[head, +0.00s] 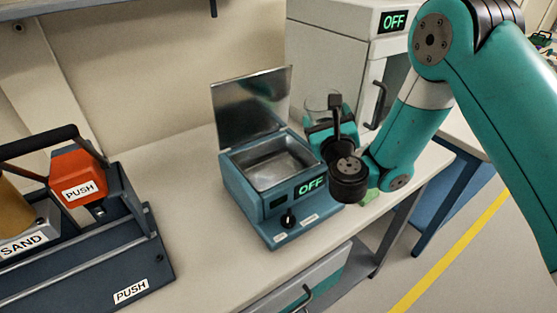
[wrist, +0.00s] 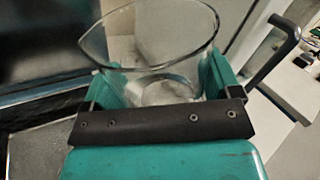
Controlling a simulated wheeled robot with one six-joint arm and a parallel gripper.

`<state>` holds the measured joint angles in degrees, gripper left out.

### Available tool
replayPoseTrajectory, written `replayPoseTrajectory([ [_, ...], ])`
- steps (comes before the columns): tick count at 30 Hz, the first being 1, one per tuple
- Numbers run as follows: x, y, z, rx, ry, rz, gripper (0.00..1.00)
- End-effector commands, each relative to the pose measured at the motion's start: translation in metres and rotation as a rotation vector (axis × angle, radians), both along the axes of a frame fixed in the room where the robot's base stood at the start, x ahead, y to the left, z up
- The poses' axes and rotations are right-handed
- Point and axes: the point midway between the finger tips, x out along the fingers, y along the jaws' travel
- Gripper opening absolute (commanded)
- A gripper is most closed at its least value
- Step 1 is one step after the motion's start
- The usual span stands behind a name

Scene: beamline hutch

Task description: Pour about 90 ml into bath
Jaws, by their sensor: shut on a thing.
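The bath (head: 268,165) is a blue-green box on the bench with an open metal basin, its lid (head: 250,105) raised at the back and its display reading OFF. My gripper (head: 333,130) is just right of the bath and is shut on a clear glass beaker (head: 322,100). In the wrist view the beaker (wrist: 155,50) stands between the teal fingers, its wide rim toward the camera. Some clear content seems to show low in the beaker, but its level is hard to tell. The beaker looks about upright in the head view.
A white cabinet (head: 335,60) with an OFF display and a dark handle stands behind my gripper. A dark rack (head: 85,255) with an orange PUSH block (head: 78,178) and a SAND container fills the left. Bare bench (head: 190,185) lies between rack and bath.

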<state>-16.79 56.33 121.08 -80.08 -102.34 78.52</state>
Motion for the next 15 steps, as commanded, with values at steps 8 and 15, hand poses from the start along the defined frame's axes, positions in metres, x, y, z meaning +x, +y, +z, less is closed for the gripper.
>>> replayPoseTrajectory([
  [8,-0.005,0.011,0.002,-0.169,-0.063,0.001,0.52],
  [15,-0.009,0.022,0.002,-0.316,-0.115,0.002,0.52],
])
